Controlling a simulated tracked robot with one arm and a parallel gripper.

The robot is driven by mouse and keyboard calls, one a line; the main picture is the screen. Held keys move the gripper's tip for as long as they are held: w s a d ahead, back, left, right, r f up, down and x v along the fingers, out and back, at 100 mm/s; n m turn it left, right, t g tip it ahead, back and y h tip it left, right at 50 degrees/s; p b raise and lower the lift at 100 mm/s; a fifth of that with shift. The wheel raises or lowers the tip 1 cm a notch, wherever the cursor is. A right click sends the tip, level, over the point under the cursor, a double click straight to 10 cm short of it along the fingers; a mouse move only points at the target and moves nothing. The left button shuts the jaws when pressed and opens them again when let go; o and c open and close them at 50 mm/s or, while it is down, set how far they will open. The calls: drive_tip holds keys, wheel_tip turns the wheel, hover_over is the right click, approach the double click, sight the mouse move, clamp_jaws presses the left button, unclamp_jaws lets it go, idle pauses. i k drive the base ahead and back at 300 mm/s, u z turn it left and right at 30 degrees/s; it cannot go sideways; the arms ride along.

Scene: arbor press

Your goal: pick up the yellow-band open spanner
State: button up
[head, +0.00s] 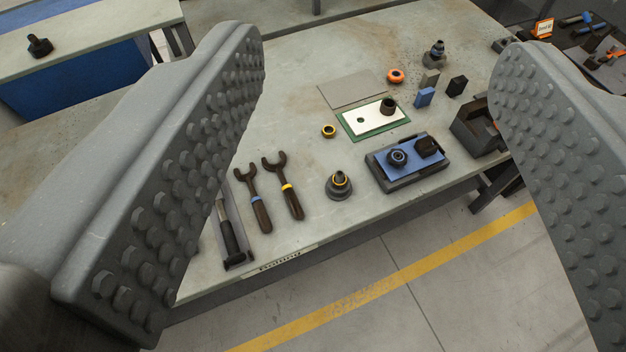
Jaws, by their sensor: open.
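The yellow-band open spanner (288,190) lies flat on the grey workbench (280,110), its forked end toward the back and its dark handle toward the front edge. A yellow band circles its upper handle. A similar spanner with a blue band (256,200) lies just to its left, apart from it. My gripper (385,60) is open and empty, with a studded grey finger at each side of the view. It is above and back from the bench, and the spanner shows between the fingers, nearer the left one. Nothing hides the yellow-band spanner.
Left of the spanners is a dark-handled tool (231,238), partly hidden by my left finger. To the right stand a dark fitting with a yellow ring (339,186) and a dark tray (404,183) with a blue mat. A yellow ring (328,131) lies farther back.

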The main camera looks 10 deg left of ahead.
sight(299, 213)
drive_tip(key=u, duration=0.05)
drive_tip(key=k, duration=0.6)
drive_tip(key=z, duration=0.6)
drive_tip(key=i, duration=1.7)
drive_tip(key=u, duration=0.5)
